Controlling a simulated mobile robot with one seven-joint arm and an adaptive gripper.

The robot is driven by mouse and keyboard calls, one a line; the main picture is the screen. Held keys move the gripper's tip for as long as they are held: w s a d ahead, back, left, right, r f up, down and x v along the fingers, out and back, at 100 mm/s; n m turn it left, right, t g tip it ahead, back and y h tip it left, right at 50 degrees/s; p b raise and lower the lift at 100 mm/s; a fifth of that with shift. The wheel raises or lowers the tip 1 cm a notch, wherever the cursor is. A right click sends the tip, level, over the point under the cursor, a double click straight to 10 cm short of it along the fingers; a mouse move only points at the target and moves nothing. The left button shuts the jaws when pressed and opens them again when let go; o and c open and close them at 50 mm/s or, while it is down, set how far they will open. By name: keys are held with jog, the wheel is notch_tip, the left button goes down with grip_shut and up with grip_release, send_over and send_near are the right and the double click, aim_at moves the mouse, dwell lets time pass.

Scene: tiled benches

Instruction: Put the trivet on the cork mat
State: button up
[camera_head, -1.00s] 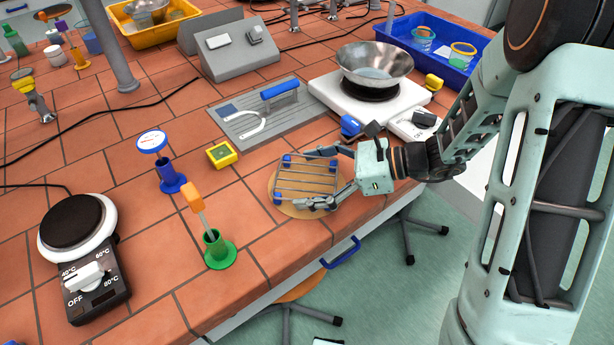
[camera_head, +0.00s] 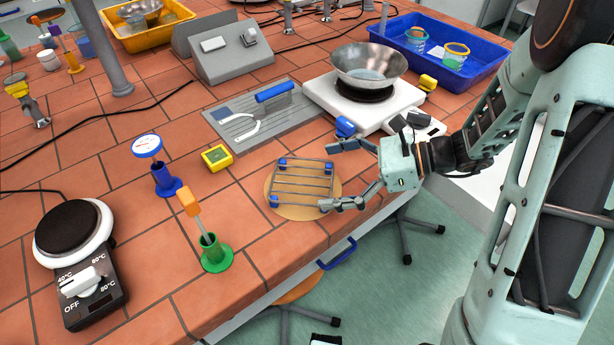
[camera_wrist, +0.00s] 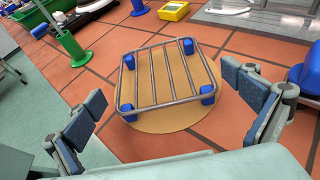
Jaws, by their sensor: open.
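The trivet (camera_head: 303,186) is a metal wire rack with blue corner feet. It rests on the round cork mat (camera_head: 288,211) near the bench's front edge, and the mat shows around it. In the wrist view the trivet (camera_wrist: 168,76) sits on the tan mat (camera_wrist: 165,143), a little toward the mat's far side. My gripper (camera_head: 345,174) is open and empty, to the right of the trivet and apart from it. In the wrist view its two fingers (camera_wrist: 165,108) stand wide apart, one on either side of the near part of the mat.
A green holder with an orange-handled tool (camera_head: 215,252) stands left of the mat, with a yellow timer (camera_head: 217,158) behind. A white hot plate (camera_head: 362,105) with a metal bowl (camera_head: 368,65) is behind my gripper. The bench edge lies just in front.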

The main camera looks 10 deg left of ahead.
jog(key=v, duration=0.6)
jog(key=shift+d+r, duration=0.15)
jog(key=shift+d, duration=0.15)
